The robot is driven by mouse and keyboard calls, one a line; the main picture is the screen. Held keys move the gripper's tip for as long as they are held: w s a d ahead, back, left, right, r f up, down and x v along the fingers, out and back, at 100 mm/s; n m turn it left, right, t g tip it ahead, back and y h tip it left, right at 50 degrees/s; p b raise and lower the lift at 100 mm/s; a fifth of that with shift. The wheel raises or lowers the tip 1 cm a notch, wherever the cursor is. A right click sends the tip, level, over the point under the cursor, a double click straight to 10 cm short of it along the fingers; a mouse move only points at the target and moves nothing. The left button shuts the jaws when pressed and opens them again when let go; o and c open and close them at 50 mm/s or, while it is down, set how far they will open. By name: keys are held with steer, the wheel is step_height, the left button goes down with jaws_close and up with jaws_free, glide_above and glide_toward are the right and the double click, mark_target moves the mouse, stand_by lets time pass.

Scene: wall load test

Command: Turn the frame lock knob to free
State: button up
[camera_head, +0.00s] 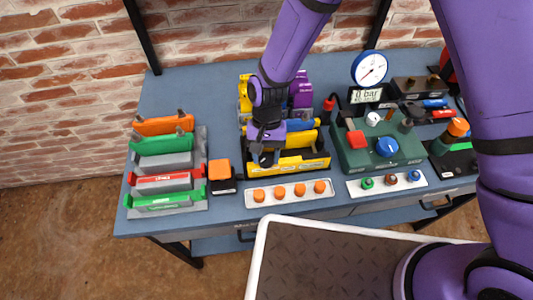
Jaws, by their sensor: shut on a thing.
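A yellow and black frame (303,165) stands at the middle of the bench, with blue and purple parts in and behind it. My purple arm reaches down from above to its left front. My gripper (266,156) is at the frame's front left and points downward. It is shut on a small dark thing there, which seems to be the frame lock knob. The knob is mostly hidden by the gripper, and I cannot make out which way it is turned.
Left stands a grey rack (200,160) with orange, green and red holders, beside an orange-topped block (220,172). A white strip (252,200) with orange knobs lies in front. Right is a green pump unit (352,160) with a gauge (369,68) and blue knob (387,147).

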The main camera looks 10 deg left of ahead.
steer(key=n+h, duration=0.1)
steer(key=n, duration=0.1)
steer(key=n+t+h, duration=0.1)
steer(key=n, duration=0.2)
steer(key=shift+a+n, duration=0.15)
steer(key=shift+n, duration=0.15)
steer(key=n, duration=0.2)
steer(key=n+t+h, duration=0.1)
steer(key=n, duration=0.2)
steer(key=shift+t, duration=0.3)
steer(key=shift+n, duration=0.4)
steer(key=o, duration=0.9)
steer(key=shift+r, duration=0.1)
steer(key=v, duration=1)
steer(key=shift+a+r, duration=0.2)
steer(key=shift+a, duration=0.1)
